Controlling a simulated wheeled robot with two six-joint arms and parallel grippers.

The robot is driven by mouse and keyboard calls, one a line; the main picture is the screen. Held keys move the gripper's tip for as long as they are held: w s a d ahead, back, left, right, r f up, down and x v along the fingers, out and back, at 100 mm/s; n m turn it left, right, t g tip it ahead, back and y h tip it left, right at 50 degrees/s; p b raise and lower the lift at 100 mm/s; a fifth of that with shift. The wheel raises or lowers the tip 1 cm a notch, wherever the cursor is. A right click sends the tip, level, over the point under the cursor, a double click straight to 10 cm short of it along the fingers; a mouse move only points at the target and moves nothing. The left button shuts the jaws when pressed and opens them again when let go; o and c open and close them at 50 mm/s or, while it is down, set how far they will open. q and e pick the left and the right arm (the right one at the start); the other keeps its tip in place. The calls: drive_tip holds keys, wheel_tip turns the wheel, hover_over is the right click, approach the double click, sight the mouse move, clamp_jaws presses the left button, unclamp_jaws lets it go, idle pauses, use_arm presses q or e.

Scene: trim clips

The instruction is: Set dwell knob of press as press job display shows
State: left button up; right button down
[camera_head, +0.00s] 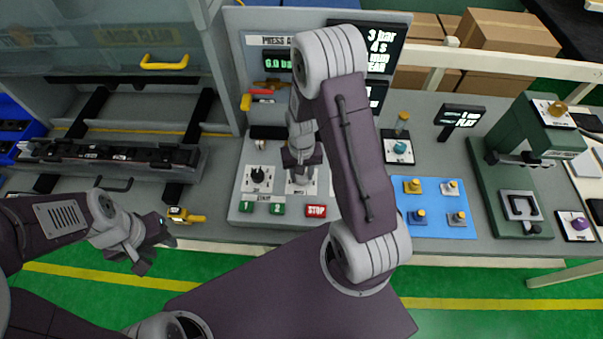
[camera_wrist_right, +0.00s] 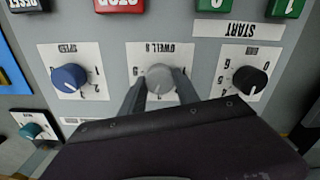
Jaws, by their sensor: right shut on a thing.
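The press job display (camera_head: 382,48) stands behind the panel; I read "3 bar" and "4 s", and my right arm hides part of it. In the right wrist view, which shows the panel upside down, the grey dwell knob (camera_wrist_right: 160,77) sits between the speed and bar knobs. My right gripper (camera_wrist_right: 160,88) has a finger on each side of it and is shut on it. Its pointer setting is not clear. In the head view my right gripper (camera_head: 301,164) covers the knob. My left gripper (camera_head: 152,252) is open and empty, off the bench's front edge.
The black bar knob (camera_wrist_right: 250,80) and blue speed knob (camera_wrist_right: 69,78) flank the dwell knob closely. Green start buttons (camera_head: 247,207) and a red stop button (camera_head: 316,211) lie at the panel's front. A blue mat (camera_head: 436,229) with several clips lies right.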

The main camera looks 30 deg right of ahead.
drive_tip(key=m, duration=0.5)
drive_tip(key=shift+m, duration=0.3)
drive_tip(key=shift+w, duration=0.1)
idle(0.4)
drive_tip(key=c, duration=0.9)
unclamp_jaws()
drive_tip(key=shift+r, duration=0.1)
wheel_tip(320, 180, up, 9)
drive_tip(key=shift+b, duration=0.3)
